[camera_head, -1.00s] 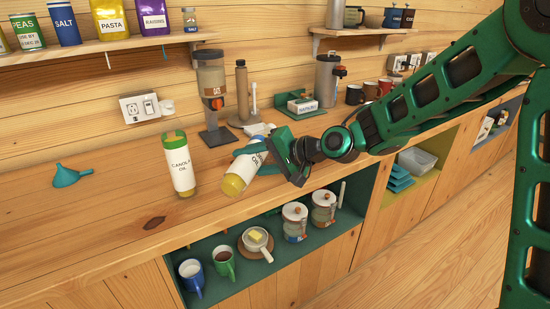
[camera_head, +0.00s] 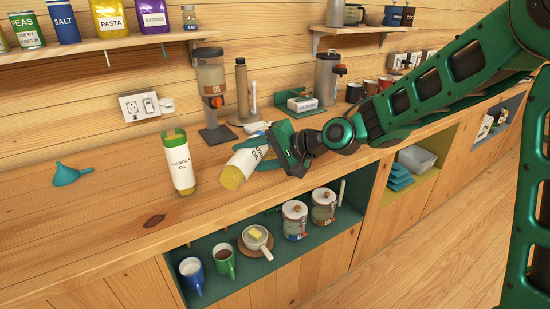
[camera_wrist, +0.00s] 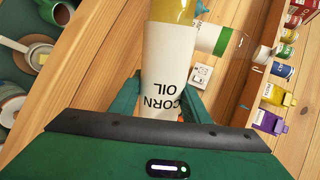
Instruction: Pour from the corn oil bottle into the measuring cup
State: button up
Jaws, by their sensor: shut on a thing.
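The corn oil bottle (camera_head: 247,158) has a white label and a yellow lower end. It is tilted above or close to the counter, its yellow end toward the lower left in the head view. My gripper (camera_head: 272,153) is shut around it from the right. In the wrist view, the corn oil bottle (camera_wrist: 168,62) lies between the two teal fingers of my gripper (camera_wrist: 160,105), its lettering upside down. I cannot make out a measuring cup for certain. A faint clear curved edge shows by the canola bottle's green end in the wrist view.
A canola oil bottle (camera_head: 180,165) stands upright just left of the corn oil bottle. A teal funnel (camera_head: 72,174) lies on the counter (camera_head: 110,215) at the left. A dispenser (camera_head: 212,95) stands behind. Mugs and jars sit in the open shelf below. The front-left counter is clear.

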aim_at(254, 150)
jog(key=shift+r+m, duration=0.3)
jog(key=shift+r, duration=0.35)
dwell(1.1)
jog(key=shift+f, duration=0.1)
